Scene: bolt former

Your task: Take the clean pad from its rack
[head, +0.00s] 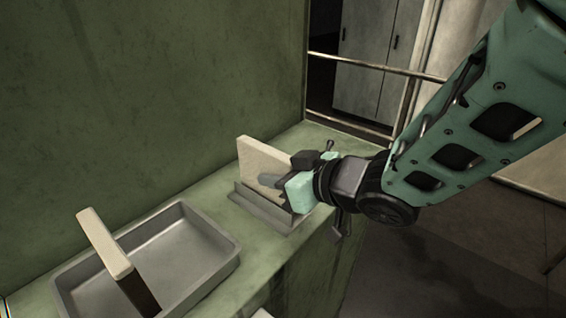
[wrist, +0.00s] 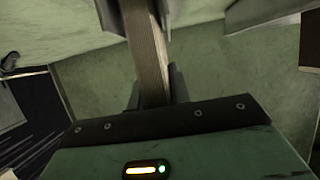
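The clean pad (head: 262,160) is a pale cream slab standing upright in a low grey metal rack (head: 262,206) on the green ledge. My gripper (head: 280,186) reaches in from the right at the pad's near end, its fingers around that end. In the wrist view the pad (wrist: 148,50) runs as a brownish strip away from my gripper (wrist: 155,92). Dark grey pieces lie close along both its sides, with no clear gap. The pad's lower edge is hidden by the rack in the head view.
A grey metal tray (head: 215,236) sits on the ledge (head: 205,190) to the left. A second pad (head: 104,243), pale along its top with a dark brown face, leans in it. A green wall (head: 150,90) rises behind. A metal rail (head: 375,68) runs past the ledge's far end.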

